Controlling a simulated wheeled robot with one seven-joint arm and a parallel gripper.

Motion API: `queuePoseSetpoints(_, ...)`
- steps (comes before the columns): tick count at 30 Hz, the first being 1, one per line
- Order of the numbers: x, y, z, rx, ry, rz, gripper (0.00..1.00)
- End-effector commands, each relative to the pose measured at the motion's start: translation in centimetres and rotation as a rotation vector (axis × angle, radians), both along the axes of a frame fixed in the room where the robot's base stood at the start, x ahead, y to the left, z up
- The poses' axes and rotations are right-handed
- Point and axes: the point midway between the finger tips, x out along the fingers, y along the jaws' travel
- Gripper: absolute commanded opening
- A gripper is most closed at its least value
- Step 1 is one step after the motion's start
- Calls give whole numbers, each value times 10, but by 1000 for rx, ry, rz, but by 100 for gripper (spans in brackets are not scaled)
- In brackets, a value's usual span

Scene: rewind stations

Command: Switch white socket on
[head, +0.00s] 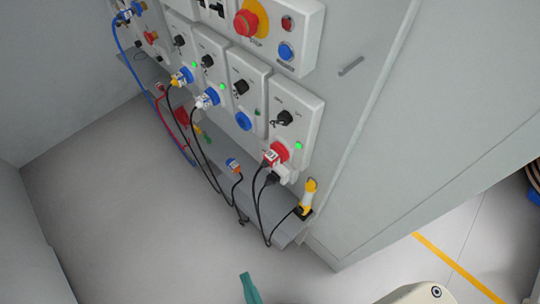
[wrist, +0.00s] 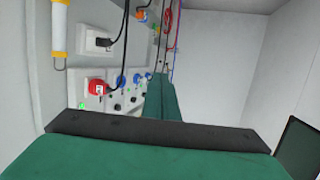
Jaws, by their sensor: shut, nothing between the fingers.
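A small white socket (head: 284,174) sits at the lower end of the right-hand panel, just below the red plug (head: 271,157), with a black plug in it. In the wrist view the white socket (wrist: 88,41) shows with its black plug. A black rotary switch (head: 284,118) is on the same panel, with a lit green lamp (head: 298,146) beside it. I cannot tell which switch belongs to the white socket. My gripper (head: 246,278) is low in the head view, apart from the panels. Its teal fingers (wrist: 160,84) are shut and empty in the wrist view.
Other panels to the left carry black knobs, blue sockets (head: 243,121) and plugs. A red emergency button (head: 246,22) is above. Black cables hang over a grey ledge (head: 288,235). A yellow-white lamp (head: 308,195) stands at its end. The floor in front is clear.

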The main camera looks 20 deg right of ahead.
Motion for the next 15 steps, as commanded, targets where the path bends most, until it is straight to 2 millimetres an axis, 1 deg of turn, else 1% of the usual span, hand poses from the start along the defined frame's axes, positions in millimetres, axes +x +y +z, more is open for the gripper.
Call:
queuePoseSetpoints(11,0,0,0,-1,1,1,0)
queuePoseSetpoints(14,3,2,-7,-15,12,11,0)
queuePoseSetpoints(15,5,3,-14,-30,25,21,0)
